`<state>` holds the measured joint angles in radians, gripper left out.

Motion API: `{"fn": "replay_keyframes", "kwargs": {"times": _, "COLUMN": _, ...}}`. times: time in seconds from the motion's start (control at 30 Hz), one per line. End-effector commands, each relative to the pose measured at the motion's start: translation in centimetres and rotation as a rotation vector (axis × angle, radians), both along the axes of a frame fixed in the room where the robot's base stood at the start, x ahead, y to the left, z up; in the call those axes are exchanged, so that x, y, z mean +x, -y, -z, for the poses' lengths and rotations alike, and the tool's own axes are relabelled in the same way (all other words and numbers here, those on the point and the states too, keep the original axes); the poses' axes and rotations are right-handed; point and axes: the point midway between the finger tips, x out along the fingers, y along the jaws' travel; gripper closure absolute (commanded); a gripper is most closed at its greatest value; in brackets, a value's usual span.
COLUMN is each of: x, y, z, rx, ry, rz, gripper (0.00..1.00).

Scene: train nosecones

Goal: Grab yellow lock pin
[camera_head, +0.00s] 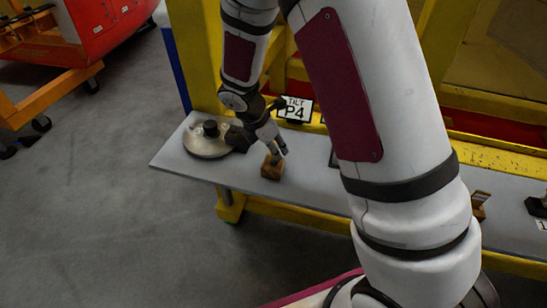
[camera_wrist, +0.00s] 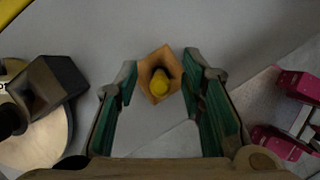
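The yellow lock pin (camera_wrist: 159,84) stands in a hole of a small wooden block (camera_wrist: 148,66) in the wrist view, seen nearly from above. In the head view the wooden block (camera_head: 272,168) sits on the grey shelf near its front edge; the pin cannot be made out there. My gripper (camera_head: 277,150) is just above the block, pointing down. In the wrist view my gripper (camera_wrist: 160,76) is open, its green-padded fingers on the left and right of the block and pin. A gap shows on both sides, and nothing is held.
A round metal disc (camera_head: 206,147) with a black knob lies left of my gripper on the grey shelf (camera_head: 178,163). Yellow frame bars (camera_head: 200,50) rise behind the shelf. Open floor lies at the front left.

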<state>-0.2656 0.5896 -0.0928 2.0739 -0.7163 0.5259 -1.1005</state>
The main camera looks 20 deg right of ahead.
Motion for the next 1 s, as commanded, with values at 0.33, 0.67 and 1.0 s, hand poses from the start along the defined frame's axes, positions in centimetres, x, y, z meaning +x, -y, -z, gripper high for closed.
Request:
{"fn": "replay_keyframes", "kwargs": {"times": 0.33, "x": 0.0, "y": 0.0, "z": 0.0, "rx": 0.0, "ry": 0.0, "rz": 0.0, "gripper": 1.0}}
{"fn": "replay_keyframes", "kwargs": {"times": 0.67, "x": 0.1, "y": 0.0, "z": -0.7, "rx": 0.001, "ry": 0.002, "rz": 0.001, "gripper": 1.0}}
{"fn": "replay_keyframes", "kwargs": {"times": 1.0, "x": 0.2, "y": 0.0, "z": -6.5, "rx": 0.002, "ry": 0.005, "rz": 0.003, "gripper": 1.0}}
